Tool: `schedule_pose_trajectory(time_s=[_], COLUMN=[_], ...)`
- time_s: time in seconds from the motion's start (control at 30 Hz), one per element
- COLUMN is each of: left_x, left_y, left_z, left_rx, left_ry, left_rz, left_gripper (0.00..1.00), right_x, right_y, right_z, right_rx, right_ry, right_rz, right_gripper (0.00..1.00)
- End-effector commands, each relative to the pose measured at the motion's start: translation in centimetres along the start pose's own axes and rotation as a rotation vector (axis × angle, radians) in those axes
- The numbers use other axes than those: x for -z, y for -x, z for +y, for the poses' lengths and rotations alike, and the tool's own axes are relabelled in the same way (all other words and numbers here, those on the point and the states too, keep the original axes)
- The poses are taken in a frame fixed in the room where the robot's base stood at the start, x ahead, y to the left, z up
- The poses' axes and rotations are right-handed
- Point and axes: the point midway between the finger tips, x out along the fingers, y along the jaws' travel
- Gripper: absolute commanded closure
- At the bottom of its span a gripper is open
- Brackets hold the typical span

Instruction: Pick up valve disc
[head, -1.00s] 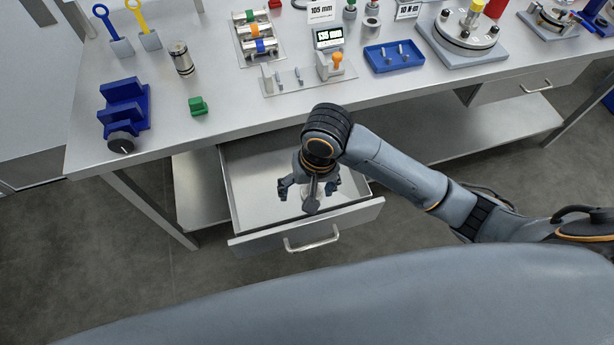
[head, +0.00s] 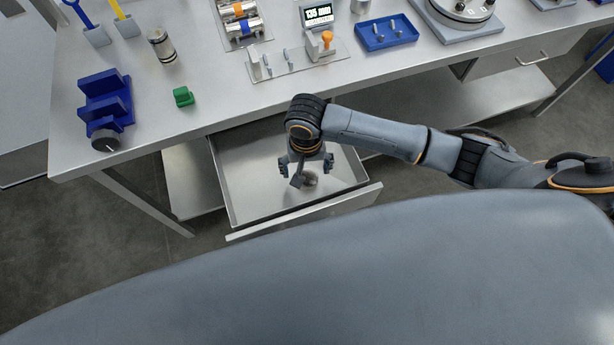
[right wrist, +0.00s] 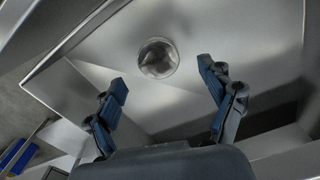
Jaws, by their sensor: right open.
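The valve disc (head: 309,178) is a small round metal piece lying on the floor of the open drawer (head: 245,190). In the right wrist view the disc (right wrist: 158,58) shows whole, as a shiny dark round piece beyond my fingertips. My right gripper (head: 310,172) is over the drawer, pointing down. In the right wrist view its blue-padded fingers (right wrist: 163,80) are spread wide with nothing between them. The disc is apart from both fingers. In the head view the gripper partly covers the disc. My left gripper is not in view.
The drawer walls surround the gripper, and the workbench edge (head: 220,125) is just behind. On the bench are a blue clamp block (head: 108,105), a green block (head: 183,97), a metal cylinder (head: 162,46), a gauge stand (head: 320,42) and a blue tray (head: 388,34).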

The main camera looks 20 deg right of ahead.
Motion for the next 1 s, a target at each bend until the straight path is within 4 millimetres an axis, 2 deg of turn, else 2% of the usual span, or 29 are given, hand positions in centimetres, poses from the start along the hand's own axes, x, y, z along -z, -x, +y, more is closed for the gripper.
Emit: schedule_pose_trajectory(time_s=[0.1, 0.23, 0.57, 0.9, 1.0], left_x=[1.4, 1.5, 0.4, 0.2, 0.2], left_y=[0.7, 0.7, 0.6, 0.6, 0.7], left_z=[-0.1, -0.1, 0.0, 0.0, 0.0], left_rx=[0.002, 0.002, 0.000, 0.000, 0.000], left_ry=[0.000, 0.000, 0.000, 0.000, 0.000], left_rz=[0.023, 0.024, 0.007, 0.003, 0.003], left_gripper=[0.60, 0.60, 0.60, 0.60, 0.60], right_x=[0.0, 0.0, 0.0, 0.0, 0.1], right_y=[-1.8, -3.6, -4.2, -4.2, -4.1], right_z=[0.3, 0.3, 0.3, 0.3, 0.3], right_rx=[-0.005, -0.003, -0.001, -0.002, -0.001], right_ry=[-0.001, 0.001, 0.001, 0.001, 0.001], right_rz=[-0.003, -0.001, 0.000, 0.000, 0.001], right_gripper=[0.18, 0.18, 0.20, 0.89, 0.92])
